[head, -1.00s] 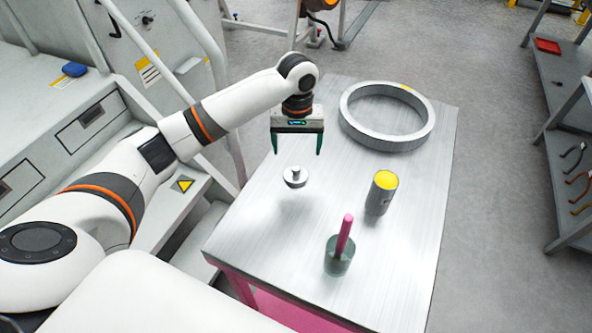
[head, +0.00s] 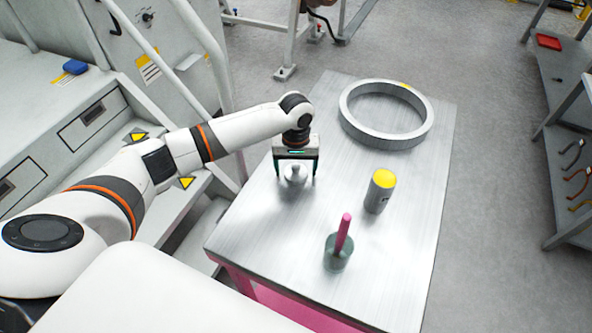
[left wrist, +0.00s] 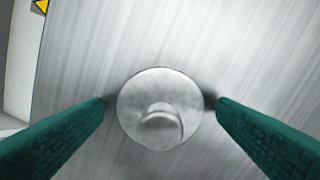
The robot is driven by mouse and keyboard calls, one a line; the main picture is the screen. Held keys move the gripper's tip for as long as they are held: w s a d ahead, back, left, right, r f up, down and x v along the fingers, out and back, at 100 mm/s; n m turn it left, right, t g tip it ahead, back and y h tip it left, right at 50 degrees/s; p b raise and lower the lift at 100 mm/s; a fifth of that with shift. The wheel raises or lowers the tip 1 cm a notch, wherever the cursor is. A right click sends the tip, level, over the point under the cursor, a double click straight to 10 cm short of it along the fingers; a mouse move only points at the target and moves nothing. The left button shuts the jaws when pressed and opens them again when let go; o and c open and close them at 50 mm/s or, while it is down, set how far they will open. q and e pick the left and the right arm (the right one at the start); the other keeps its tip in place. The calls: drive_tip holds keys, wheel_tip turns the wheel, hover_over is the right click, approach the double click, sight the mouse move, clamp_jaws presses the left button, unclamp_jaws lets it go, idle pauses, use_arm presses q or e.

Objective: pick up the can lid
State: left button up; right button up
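The can lid (head: 294,175) is a small silver disc with a round knob on top, on the metal table (head: 262,232). It also shows in the left wrist view (left wrist: 134,101), with its knob toward the camera. My left gripper (head: 295,179) is at the lid, one green finger on either side. In the left wrist view the fingers (left wrist: 160,100) are apart, with the lid's rim between their tips and little room at each side. I cannot tell whether the tips touch it. The right gripper is not in view.
A grey can with a yellow top (head: 381,191) stands right of the lid. A green cup (head: 337,256) holding a pink stick (head: 343,233) is nearer the front. A large metal ring (head: 387,114) lies at the back. A shelf with tools (head: 570,170) stands at far right.

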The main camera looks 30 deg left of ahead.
use_arm(q)
drive_tip(key=c, duration=0.8)
drive_tip(key=shift+c, duration=0.3)
drive_tip(key=shift+r, duration=0.15)
